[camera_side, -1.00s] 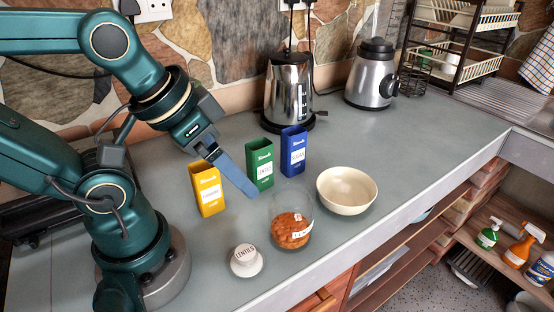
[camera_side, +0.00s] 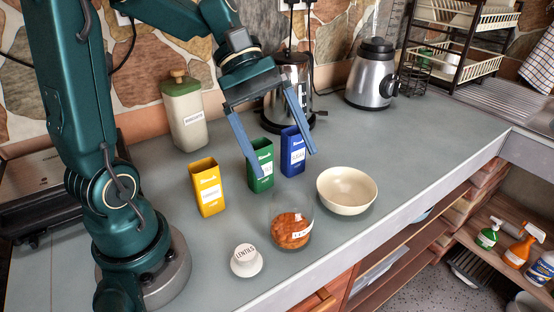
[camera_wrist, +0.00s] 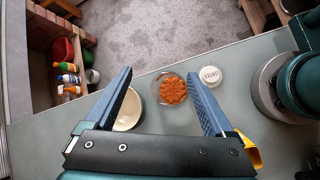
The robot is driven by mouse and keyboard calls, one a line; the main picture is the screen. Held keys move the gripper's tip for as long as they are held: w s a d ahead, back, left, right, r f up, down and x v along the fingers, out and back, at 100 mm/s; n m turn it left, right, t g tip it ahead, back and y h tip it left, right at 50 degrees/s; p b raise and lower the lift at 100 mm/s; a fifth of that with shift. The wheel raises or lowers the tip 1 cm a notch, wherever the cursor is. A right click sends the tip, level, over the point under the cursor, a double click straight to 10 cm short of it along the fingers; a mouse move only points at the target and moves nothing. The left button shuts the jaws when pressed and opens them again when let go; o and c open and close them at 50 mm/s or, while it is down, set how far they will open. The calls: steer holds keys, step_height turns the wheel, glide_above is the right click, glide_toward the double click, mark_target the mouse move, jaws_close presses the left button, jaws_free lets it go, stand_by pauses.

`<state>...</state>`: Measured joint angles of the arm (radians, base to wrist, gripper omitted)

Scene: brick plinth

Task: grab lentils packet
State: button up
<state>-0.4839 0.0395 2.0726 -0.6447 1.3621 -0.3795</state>
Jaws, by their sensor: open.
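A green packet (camera_side: 260,170) stands upright on the grey counter between a yellow packet (camera_side: 207,190) and a blue packet (camera_side: 292,155). Their small labels are hard to read, so I cannot be sure which says lentils. My gripper (camera_side: 282,168) is open and empty, fingers pointing down. In the side view one finger shows at the green packet's left edge and the other right of the blue packet; the exact depth is unclear. In the wrist view (camera_wrist: 160,72) the green and blue packets do not show; part of the yellow packet (camera_wrist: 251,152) shows beyond the right finger.
A glass jar of orange lentils (camera_side: 291,232), its white lid (camera_side: 245,260) marked LENTILS and a cream bowl (camera_side: 347,190) stand at the front. A pale canister (camera_side: 186,118), kettle (camera_side: 290,85) and blender (camera_side: 372,75) stand behind. The counter's front edge is near the jar.

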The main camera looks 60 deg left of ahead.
steer(key=w+a+f+n+t+h, duration=0.2)
steer(key=w+a+n+h, duration=0.1)
steer(key=w+a+n, duration=0.3)
steer(key=n+t+h, duration=0.1)
steer(key=n+t, duration=0.2)
steer(key=n, duration=0.1)
glide_above(268, 166)
steer(key=a, duration=0.1)
steer(key=f, duration=0.4)
steer(key=shift+s+a+f, duration=0.1)
steer(key=shift+s+f, duration=0.15)
steer(key=shift+s, duration=0.1)
steer(key=shift+s+a+f+n, duration=0.1)
steer(key=shift+a+f+n, duration=0.15)
steer(key=shift+n, duration=0.15)
steer(key=shift+f, duration=2.35)
step_height(268, 166, down, 2)
steer(key=shift+d+f, duration=0.15)
steer(key=shift+f, duration=0.05)
steer(key=shift+x, duration=1.3)
steer(key=shift+r, duration=0.1)
steer(key=c, duration=1.2)
steer(key=shift+r, duration=0.15)
